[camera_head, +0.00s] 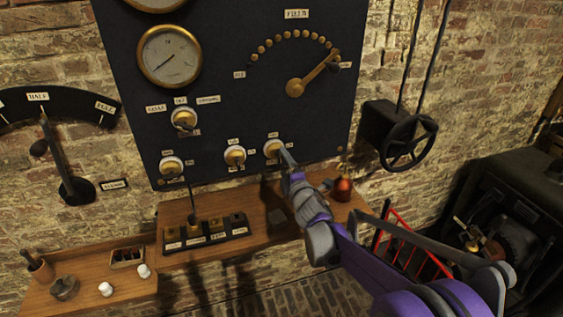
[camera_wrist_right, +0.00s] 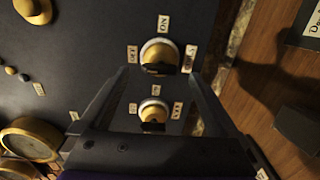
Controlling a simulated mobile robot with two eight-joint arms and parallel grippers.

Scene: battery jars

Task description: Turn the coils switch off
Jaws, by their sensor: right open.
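A black upright panel (camera_head: 225,90) carries several round switches with brass knobs and white collars. My right gripper (camera_head: 282,153) is at the right-most switch (camera_head: 273,147) of the lower row. In the right wrist view its two fingers are open (camera_wrist_right: 160,72), one on each side of that switch's knob (camera_wrist_right: 160,55). I cannot tell whether they touch it. A neighbouring switch (camera_wrist_right: 153,112) shows between the fingers, nearer the palm; it is the middle switch (camera_head: 235,155) in the head view. My left gripper is out of view.
A brass field lever (camera_head: 313,73) and a gauge (camera_head: 169,56) sit higher on the panel. A black handwheel (camera_head: 408,142) is on the brick wall to the right.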

